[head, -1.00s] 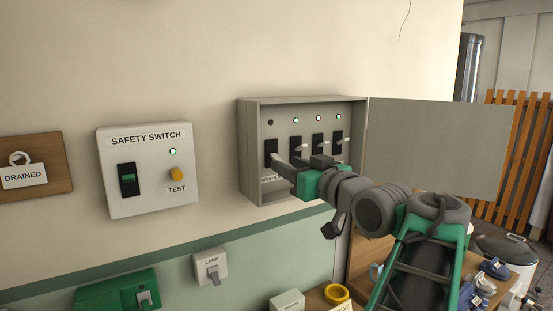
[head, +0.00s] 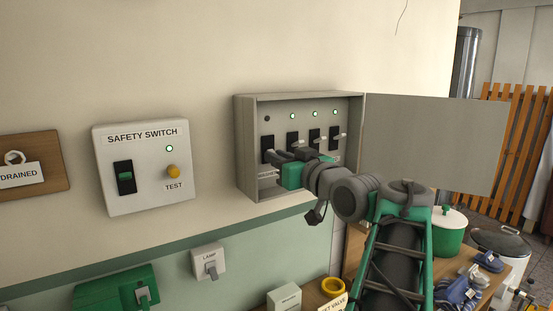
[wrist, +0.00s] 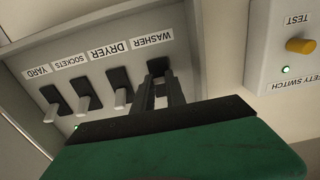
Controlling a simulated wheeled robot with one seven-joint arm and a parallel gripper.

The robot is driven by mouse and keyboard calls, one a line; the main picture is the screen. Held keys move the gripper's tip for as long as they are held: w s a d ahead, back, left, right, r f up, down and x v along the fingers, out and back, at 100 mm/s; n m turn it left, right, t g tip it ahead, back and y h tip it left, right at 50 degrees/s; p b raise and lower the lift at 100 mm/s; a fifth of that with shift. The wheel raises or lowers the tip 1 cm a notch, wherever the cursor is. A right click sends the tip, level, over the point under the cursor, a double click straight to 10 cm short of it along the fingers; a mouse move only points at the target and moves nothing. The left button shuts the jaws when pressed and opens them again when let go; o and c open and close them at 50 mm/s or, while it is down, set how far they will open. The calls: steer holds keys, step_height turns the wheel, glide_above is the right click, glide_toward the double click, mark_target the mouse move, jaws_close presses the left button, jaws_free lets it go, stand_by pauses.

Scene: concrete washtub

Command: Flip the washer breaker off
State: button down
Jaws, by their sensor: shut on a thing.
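The washer breaker (head: 268,143) is the leftmost black switch in the open grey breaker box (head: 241,150). The lamp above it is dark. In the wrist view, which is upside down, the washer breaker (wrist: 157,66) sits beside the WASHER label (wrist: 150,39). My gripper (head: 278,156) reaches into the box at this breaker, with its narrow fingers (wrist: 167,88) close together over the switch. It is shut on the washer breaker's lever, which the fingers hide, so its position cannot be told.
The dryer breaker (wrist: 119,87), sockets breaker (wrist: 87,92) and yard breaker (wrist: 56,102) stand close beside it. Their lamps are green. The box door (head: 435,140) is open to the right. A safety switch (head: 144,165) with a lit green lamp hangs to the left.

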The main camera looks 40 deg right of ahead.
stand_by(0.3)
steer(key=f+b, duration=0.1)
steer(key=b, duration=0.1)
steer(key=shift+t+b, duration=0.3)
steer(key=shift+b, duration=0.05)
steer(key=shift+t+b, duration=0.3)
steer(key=shift+b, duration=0.8)
steer(key=shift+r, duration=0.25)
steer(key=c, duration=1.4)
jaws_free()
steer(key=shift+o, duration=0.2)
